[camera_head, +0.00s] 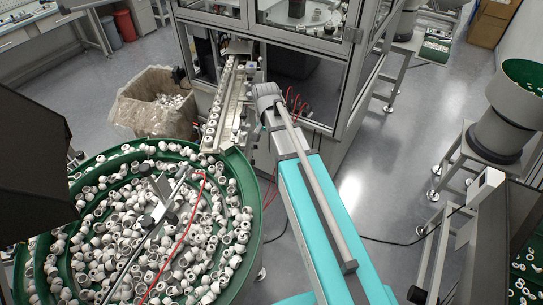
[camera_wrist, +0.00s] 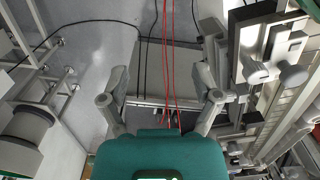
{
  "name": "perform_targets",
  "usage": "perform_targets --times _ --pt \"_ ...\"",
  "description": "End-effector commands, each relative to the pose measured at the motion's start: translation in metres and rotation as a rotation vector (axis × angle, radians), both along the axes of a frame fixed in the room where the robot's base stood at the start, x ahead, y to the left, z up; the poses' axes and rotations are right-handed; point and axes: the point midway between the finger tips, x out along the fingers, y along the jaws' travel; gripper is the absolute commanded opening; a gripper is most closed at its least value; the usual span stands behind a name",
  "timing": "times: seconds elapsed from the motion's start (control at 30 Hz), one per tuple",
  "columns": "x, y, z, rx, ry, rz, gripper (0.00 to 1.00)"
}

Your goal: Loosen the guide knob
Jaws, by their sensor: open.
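My gripper (camera_wrist: 160,75) shows in the wrist view with its two grey fingers spread wide and nothing between them. A rounded grey knob (camera_wrist: 293,78) stands beside a pale bracket at the right of the wrist view, apart from my right finger. It looks like the guide knob, but I cannot be sure. The feed track (camera_head: 226,100) runs up from the bowl in the head view, carrying white caps, with small fittings along its right side. Individual knobs there are too small to tell.
A green bowl feeder (camera_head: 245,215) full of white caps stands at lower left. A framed machine cabinet (camera_head: 345,100) rises behind the track. A lined bin (camera_head: 130,110) stands to its left. Red and black cables (camera_wrist: 166,50) run past the fingers. Open floor (camera_head: 390,160) lies to the right.

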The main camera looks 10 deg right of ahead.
Motion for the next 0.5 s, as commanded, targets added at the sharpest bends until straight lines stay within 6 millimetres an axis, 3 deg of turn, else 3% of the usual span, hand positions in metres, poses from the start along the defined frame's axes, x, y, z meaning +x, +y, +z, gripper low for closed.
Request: perform_targets --times 0.2,0.5 --pt "-0.017 0.0 -0.014 0.0 0.0 0.066 0.81" --pt "-0.025 -0.001 -0.019 0.0 0.0 0.107 0.81"
